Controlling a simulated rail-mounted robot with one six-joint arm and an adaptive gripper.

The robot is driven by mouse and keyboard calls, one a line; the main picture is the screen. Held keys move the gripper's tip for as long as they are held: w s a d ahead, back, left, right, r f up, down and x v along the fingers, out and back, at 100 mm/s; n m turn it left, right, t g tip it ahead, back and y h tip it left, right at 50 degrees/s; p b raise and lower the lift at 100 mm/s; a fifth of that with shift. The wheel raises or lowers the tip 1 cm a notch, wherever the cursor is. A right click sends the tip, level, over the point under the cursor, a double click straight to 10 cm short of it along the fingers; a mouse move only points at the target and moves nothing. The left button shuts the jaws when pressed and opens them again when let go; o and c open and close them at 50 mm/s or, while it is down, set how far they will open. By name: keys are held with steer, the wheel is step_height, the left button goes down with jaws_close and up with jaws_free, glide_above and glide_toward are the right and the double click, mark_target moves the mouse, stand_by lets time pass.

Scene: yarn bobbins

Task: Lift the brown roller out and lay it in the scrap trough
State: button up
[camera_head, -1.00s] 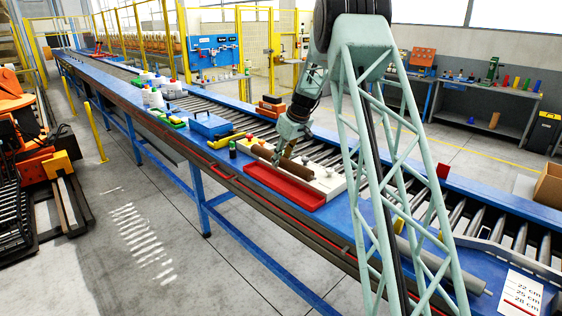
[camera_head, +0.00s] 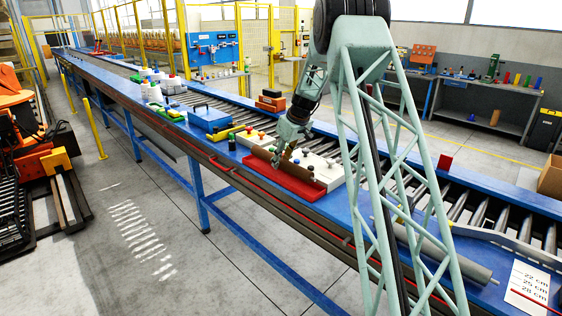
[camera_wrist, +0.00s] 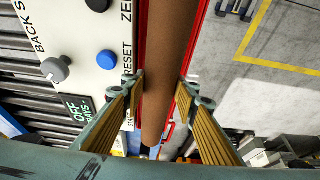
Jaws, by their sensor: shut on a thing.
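The brown roller (camera_wrist: 168,50) is a long plain cylinder. In the wrist view it runs lengthwise between the two ridged fingers of my gripper (camera_wrist: 160,90), which is shut on it. In the head view my gripper (camera_head: 279,160) holds the roller (camera_head: 262,154) over the red scrap trough (camera_head: 297,190), roughly in line with its length. The trough's red edges show on both sides of the roller in the wrist view (camera_wrist: 195,55). The exact gap between roller and trough floor cannot be told. The fingers and wrist hide part of the roller.
A white panel with coloured knobs (camera_wrist: 101,25) lies right beside the trough on the conveyor side. A grey roller (camera_head: 440,248) lies to the right. Open floor lies beyond the trough's outer side.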

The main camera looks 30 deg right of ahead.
steer(key=shift+f+b, duration=0.75)
steer(key=shift+f, duration=0.35)
steer(key=o, duration=1.4)
steer(key=shift+f, duration=0.15)
steer(key=shift+v, duration=6.1)
steer(key=shift+w+a, duration=0.1)
